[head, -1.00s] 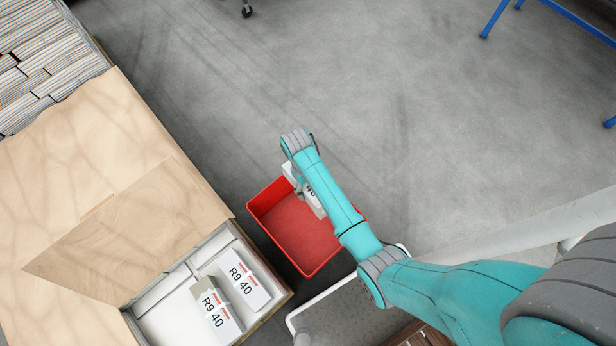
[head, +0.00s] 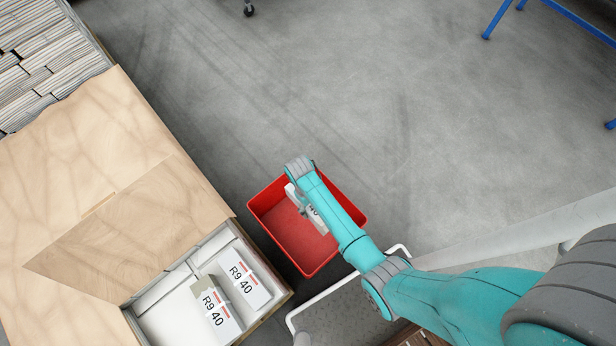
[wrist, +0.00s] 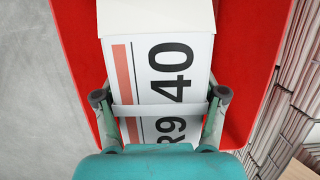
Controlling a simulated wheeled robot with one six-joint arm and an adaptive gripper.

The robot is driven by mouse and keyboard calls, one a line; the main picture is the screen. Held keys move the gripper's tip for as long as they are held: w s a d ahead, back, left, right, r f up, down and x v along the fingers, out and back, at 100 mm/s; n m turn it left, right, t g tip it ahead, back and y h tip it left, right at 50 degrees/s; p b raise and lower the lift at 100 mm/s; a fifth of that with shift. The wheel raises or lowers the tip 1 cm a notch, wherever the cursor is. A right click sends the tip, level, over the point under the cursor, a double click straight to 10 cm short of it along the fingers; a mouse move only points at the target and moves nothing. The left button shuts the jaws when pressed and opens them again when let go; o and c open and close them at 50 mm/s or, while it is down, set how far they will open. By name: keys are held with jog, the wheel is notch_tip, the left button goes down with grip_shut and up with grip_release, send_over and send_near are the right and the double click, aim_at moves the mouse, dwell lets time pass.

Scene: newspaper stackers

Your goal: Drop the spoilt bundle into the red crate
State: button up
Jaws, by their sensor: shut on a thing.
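The red crate (head: 288,243) stands on the floor in the middle of the head view. Its red walls also show around the bundle in the wrist view (wrist: 78,50). My gripper (wrist: 160,104) is shut on a white bundle (wrist: 150,70) labelled R9 40 with a red stripe, its fingers on either side of the bundle's band. In the head view the bundle (head: 313,212) shows over the crate's upper part, partly hidden by my arm. I cannot tell whether it touches the crate's bottom.
At lower left, an open box (head: 278,305) holds two more R9 40 bundles (head: 246,281). A brown sheet-covered stack (head: 120,200) and piled newspapers (head: 45,60) lie at left. A white-framed cart (head: 345,315) stands below the crate.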

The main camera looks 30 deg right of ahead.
jog(key=shift+f, duration=0.35)
jog(key=o, duration=1.9)
jog(key=shift+c, duration=0.2)
jog(key=shift+o, duration=0.2)
jog(key=v, duration=1.2)
jog(key=shift+s, duration=0.15)
